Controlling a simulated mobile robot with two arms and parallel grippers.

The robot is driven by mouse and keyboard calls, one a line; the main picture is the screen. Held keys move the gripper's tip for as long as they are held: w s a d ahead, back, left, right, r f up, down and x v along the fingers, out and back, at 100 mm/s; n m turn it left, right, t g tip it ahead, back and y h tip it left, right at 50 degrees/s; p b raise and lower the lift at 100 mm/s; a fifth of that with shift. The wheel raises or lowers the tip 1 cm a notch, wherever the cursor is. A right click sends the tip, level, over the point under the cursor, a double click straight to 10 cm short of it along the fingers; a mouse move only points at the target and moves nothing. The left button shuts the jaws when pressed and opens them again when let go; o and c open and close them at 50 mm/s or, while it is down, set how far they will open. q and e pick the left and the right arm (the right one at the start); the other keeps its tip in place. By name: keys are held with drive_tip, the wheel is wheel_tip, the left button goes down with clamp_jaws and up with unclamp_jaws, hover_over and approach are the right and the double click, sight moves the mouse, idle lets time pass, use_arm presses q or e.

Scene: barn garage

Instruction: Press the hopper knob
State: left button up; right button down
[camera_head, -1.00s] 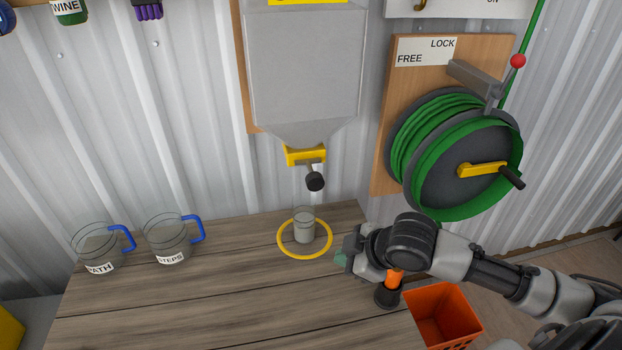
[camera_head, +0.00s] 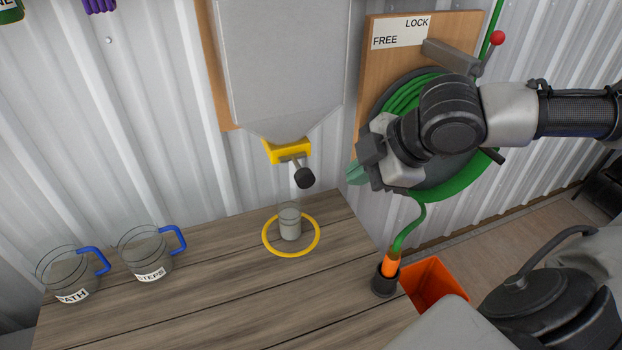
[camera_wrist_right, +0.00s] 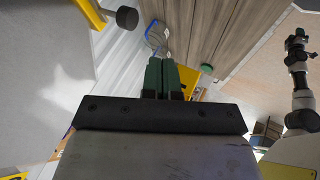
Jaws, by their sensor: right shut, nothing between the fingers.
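The grey hopper (camera_head: 278,70) hangs on the corrugated wall with a yellow outlet (camera_head: 287,151) at its bottom. The dark round hopper knob (camera_head: 304,177) sticks out on a short stem below the outlet; it also shows at the upper left in the right wrist view (camera_wrist_right: 127,17). My right gripper (camera_head: 356,174) is to the right of the knob, apart from it, at about the same height in the picture. Its green fingers are together and empty in the right wrist view (camera_wrist_right: 162,76). My left gripper is not in view.
A small glass (camera_head: 289,222) stands inside a yellow ring (camera_head: 264,243) on the wooden table (camera_head: 220,290), below the knob. Two labelled jugs with blue handles, PATH (camera_head: 68,275) and STEPS (camera_head: 146,254), stand at left. A green hose reel (camera_head: 455,185) is behind my right arm; an orange crate (camera_head: 437,284) stands by the table.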

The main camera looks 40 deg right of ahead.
sight(305, 178)
drive_tip(key=shift+f, duration=0.1)
drive_tip(key=w+a+f+p, duration=0.1)
drive_tip(key=w+f, duration=0.6)
drive_tip(key=w, duration=0.2)
drive_tip(key=shift+w+a+f+p, duration=0.15)
drive_tip(key=shift+a+f+p, duration=0.1)
drive_tip(key=shift+f+p, duration=0.15)
idle(0.4)
